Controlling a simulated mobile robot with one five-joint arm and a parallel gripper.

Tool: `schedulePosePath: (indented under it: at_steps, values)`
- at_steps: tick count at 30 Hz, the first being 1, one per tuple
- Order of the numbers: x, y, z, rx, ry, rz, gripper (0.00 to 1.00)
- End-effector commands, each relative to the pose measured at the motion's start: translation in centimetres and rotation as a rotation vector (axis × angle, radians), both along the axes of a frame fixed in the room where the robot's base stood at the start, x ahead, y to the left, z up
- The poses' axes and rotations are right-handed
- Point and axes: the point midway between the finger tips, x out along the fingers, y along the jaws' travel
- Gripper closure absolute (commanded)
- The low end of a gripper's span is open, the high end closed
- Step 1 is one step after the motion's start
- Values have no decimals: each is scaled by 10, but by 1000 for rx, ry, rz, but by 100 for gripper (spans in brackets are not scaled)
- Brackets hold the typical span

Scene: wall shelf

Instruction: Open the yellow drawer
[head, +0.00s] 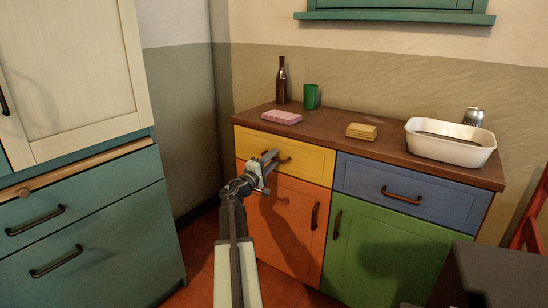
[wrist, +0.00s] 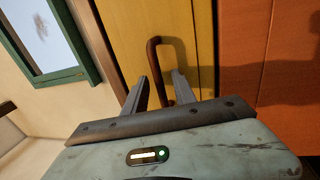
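The yellow drawer (head: 312,155) is at the upper left of the counter cabinet and looks shut, its front flush with the cabinet. Its dark curved handle (head: 285,159) is partly behind my gripper (head: 268,167) in the head view. In the wrist view the yellow front (wrist: 192,38) fills the middle, and the handle (wrist: 153,58) stands out from it. My gripper (wrist: 162,88) is open, its two fingers apart and pointing at the drawer. The lower part of the handle lies between the fingers in the picture; I cannot tell whether they touch it.
Below the yellow drawer is an orange door (head: 283,222); to the right are a blue drawer (head: 360,178) and a green door (head: 365,250). The countertop (head: 335,122) holds a bottle, green cup, sponges, white basin and can. A teal cabinet (head: 95,235) stands at left.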

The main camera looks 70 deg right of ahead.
Motion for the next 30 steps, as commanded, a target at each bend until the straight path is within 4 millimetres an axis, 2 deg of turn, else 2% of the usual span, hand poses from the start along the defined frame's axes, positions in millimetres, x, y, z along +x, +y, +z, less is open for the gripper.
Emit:
schedulePosePath:
  at_steps: [6,7,10,11,30]
  values:
    - [-1,-2,0,0,0,0,68]
    - [-1,-2,0,0,0,0,70]
    - [-1,-2,0,0,0,0,98]
    - [-1,-2,0,0,0,0,100]
    - [-2,-2,0,1,-1,-2,100]
